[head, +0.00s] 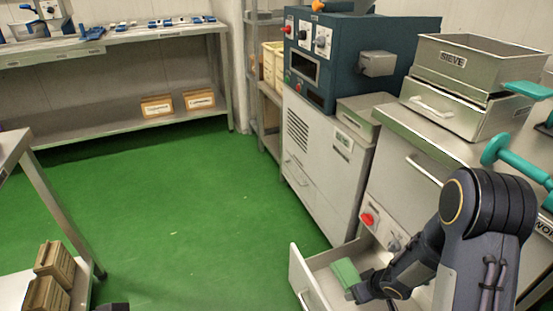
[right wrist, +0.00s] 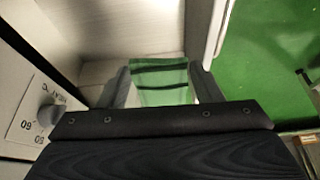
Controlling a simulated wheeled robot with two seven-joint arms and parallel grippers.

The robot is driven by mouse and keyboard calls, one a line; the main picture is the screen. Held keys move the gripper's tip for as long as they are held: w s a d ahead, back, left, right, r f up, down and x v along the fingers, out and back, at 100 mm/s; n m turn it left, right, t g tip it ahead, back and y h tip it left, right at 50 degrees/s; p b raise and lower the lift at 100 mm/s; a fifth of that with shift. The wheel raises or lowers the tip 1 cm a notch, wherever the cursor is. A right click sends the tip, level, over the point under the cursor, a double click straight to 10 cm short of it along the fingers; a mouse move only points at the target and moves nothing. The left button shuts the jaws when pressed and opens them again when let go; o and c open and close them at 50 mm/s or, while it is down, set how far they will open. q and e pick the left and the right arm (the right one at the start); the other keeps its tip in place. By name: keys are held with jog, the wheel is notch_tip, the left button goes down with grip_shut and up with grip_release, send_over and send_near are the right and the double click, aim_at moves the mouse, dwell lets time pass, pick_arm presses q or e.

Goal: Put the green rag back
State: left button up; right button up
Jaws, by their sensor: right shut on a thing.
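The green rag (head: 346,273) is a folded green piece with dark stripes in the right wrist view (right wrist: 160,80). My right gripper (head: 358,289) is shut on it, with one finger at each side of the cloth. It holds the rag in or just over the open white drawer (head: 299,268) at the lower right of the head view. In the right wrist view the drawer's pale inside (right wrist: 142,28) surrounds the rag. I cannot tell whether the rag touches the drawer bottom.
A red knob (head: 367,219) sits on the cabinet front above the drawer. The sieve box (head: 470,65) and a metal counter stand at the right. A blue-and-white machine (head: 325,130) stands behind. The green floor (head: 190,220) left of the drawer is clear.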

jog(key=a+r+m+p, duration=0.1)
jog(key=r+m+p, duration=0.1)
jog(key=r+p, duration=1.1)
jog(key=a+r+m+h+p, duration=0.1)
jog(key=a+r+m+p, duration=0.1)
jog(key=r+p, duration=1.2)
notch_tip(320, 180, up, 8)
jog(key=shift+w+a+f+h, duration=0.15)
jog(key=shift+a+h, duration=0.15)
